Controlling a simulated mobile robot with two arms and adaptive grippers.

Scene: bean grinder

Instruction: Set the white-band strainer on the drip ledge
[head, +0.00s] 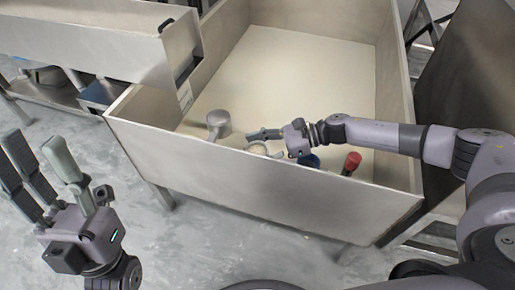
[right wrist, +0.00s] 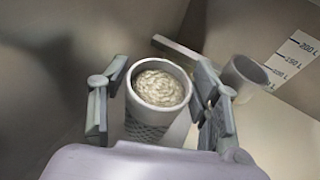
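A cup with a white rim and a mesh-patterned side, which looks like the white-band strainer (right wrist: 152,120), stands between my right gripper's fingers in the right wrist view. It is full of pale, grainy stuff. In the head view it is the small pale cup (head: 257,149) just inside the near wall of the bin, partly hidden. My right gripper (head: 266,143) is around it; in the right wrist view its fingers (right wrist: 160,100) stand either side with narrow gaps, open. My left gripper (head: 42,172) is open and empty, outside the bin at lower left. I cannot pick out the drip ledge.
A large metal bin (head: 265,195) has high walls. A grey handled scoop (head: 218,123) stands left of the strainer; it also shows in the right wrist view (right wrist: 243,76). A blue item (head: 309,160) and a red-topped item (head: 352,162) are to the right. The bin's far floor is clear.

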